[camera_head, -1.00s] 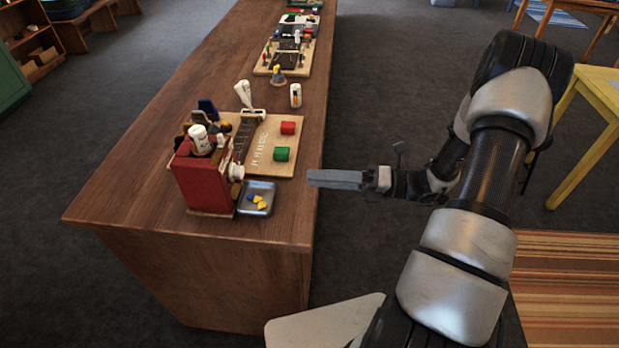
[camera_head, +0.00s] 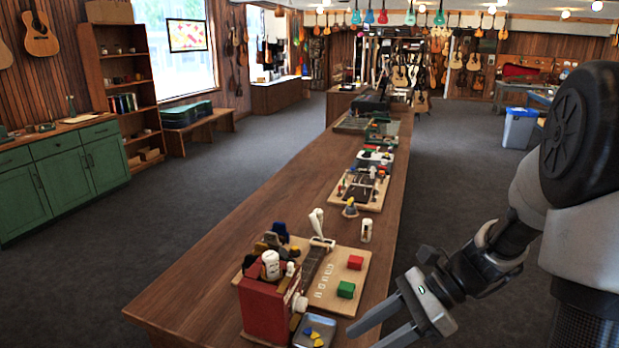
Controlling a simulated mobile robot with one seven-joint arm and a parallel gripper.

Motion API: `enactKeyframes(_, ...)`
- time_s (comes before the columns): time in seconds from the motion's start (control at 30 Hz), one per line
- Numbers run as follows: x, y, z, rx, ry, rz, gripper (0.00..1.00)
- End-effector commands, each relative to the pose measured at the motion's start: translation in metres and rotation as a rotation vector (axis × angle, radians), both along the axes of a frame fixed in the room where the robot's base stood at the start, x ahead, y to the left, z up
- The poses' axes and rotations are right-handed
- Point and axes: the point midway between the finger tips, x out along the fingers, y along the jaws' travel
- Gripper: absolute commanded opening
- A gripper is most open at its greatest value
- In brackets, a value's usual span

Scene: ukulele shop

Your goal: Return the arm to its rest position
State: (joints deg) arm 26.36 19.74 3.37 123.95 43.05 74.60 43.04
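My gripper (camera_head: 388,326) is at the lower right of the head view, beside the right edge of the long wooden workbench. Its two fingers are spread apart with nothing between them. My arm comes in from the right edge, bent at the elbow, and the gripper points to the lower left. It looks apart from the things on the bench.
The carpet between is clear.

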Motion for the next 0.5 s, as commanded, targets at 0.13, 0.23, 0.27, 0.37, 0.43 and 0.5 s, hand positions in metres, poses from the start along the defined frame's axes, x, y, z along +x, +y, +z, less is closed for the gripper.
enactKeyframes(0.13,-0.030,0.002,0.028,-0.226,-0.315,0.332,0.45)
enactKeyframes(0.23,-0.046,-0.002,0.045,-0.363,-0.517,0.557,0.45)
enactKeyframes(0.27,-0.051,-0.004,0.051,-0.403,-0.577,0.625,0.45)
enactKeyframes(0.37,-0.063,-0.011,0.070,-0.535,-0.775,0.856,0.45)
enactKeyframes(0.43,-0.068,-0.018,0.083,-0.634,-0.888,0.985,0.45)
enactKeyframes(0.5,-0.073,-0.025,0.096,-0.729,-0.984,1.100,0.45)
